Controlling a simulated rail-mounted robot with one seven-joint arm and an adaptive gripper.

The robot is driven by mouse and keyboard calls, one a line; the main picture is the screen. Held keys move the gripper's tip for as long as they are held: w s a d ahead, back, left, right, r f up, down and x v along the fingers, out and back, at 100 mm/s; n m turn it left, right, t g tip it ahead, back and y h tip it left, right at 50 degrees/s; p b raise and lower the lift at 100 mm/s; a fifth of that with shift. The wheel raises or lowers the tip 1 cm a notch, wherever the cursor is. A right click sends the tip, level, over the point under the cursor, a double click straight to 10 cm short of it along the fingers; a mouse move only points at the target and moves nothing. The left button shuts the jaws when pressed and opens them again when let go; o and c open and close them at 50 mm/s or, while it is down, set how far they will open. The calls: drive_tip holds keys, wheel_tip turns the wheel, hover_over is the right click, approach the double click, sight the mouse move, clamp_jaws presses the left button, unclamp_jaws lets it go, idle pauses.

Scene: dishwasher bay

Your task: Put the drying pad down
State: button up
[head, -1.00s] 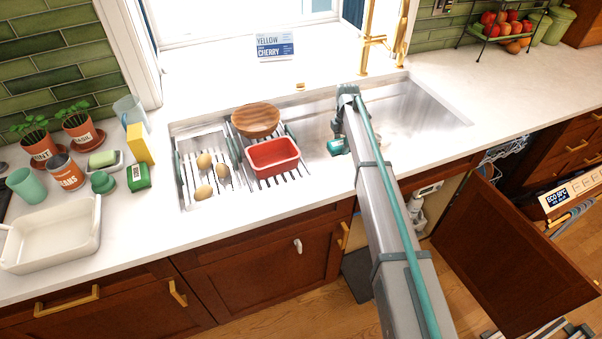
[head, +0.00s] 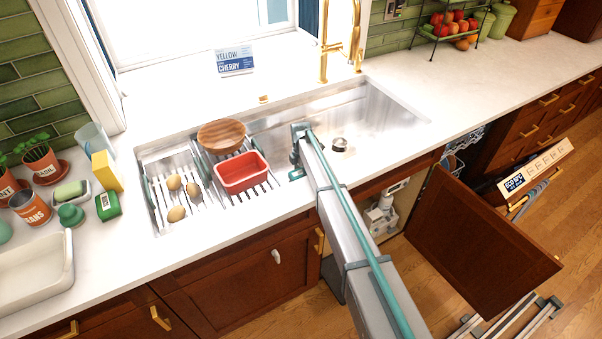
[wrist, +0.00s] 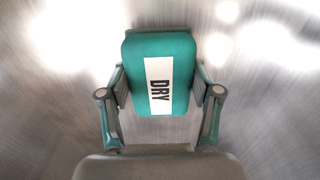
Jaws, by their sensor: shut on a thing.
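The drying pad (wrist: 180,45) is a teal block with a white label reading "DRY". In the wrist view it sits between both fingers of my gripper (wrist: 160,95), which is shut on it. Brushed, blurred metal shows behind it. In the head view my gripper (head: 296,172) is over the steel sink, just right of the red tub. The pad is mostly hidden there by my arm, and I cannot tell its height above the sink.
A red tub (head: 241,172), a wooden bowl (head: 221,135) and several eggs (head: 174,183) rest on racks in the sink's left part. The sink's right part (head: 375,115) is bare apart from its drain (head: 339,144). A cabinet door (head: 480,240) stands open at right.

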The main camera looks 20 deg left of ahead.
sight(301, 172)
drive_tip(key=shift+f, duration=0.35)
drive_tip(key=shift+f, duration=0.15)
drive_tip(key=o, duration=1.1)
wheel_tip(301, 172, up, 12)
drive_tip(key=b, duration=0.4)
drive_tip(key=shift+r, duration=0.2)
